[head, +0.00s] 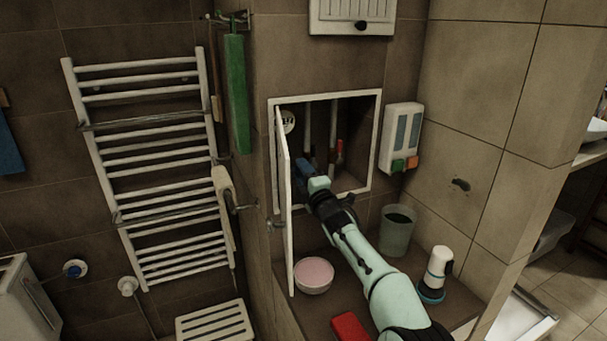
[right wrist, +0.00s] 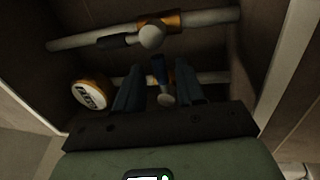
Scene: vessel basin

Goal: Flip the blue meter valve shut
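The blue meter valve (right wrist: 159,70) shows in the right wrist view as a small blue lever with a round pale knob, on the lower pipe beside the round white-faced meter (right wrist: 90,95). My right gripper (right wrist: 158,88) is open, with one dark finger on each side of the blue lever. A gap shows between lever and fingers; I cannot tell whether either touches. In the head view my right gripper (head: 304,170) reaches into the open wall niche (head: 352,185) and hides the valve. The meter also shows there (head: 287,121). My left gripper is not in view.
The niche's white door (head: 285,200) stands open just left of my arm. A second pipe with a brass fitting and dark lever (right wrist: 118,41) runs above the blue valve. A pink-topped bowl (head: 313,275), grey bin (head: 397,231) and white bottle (head: 437,270) stand on the ledge.

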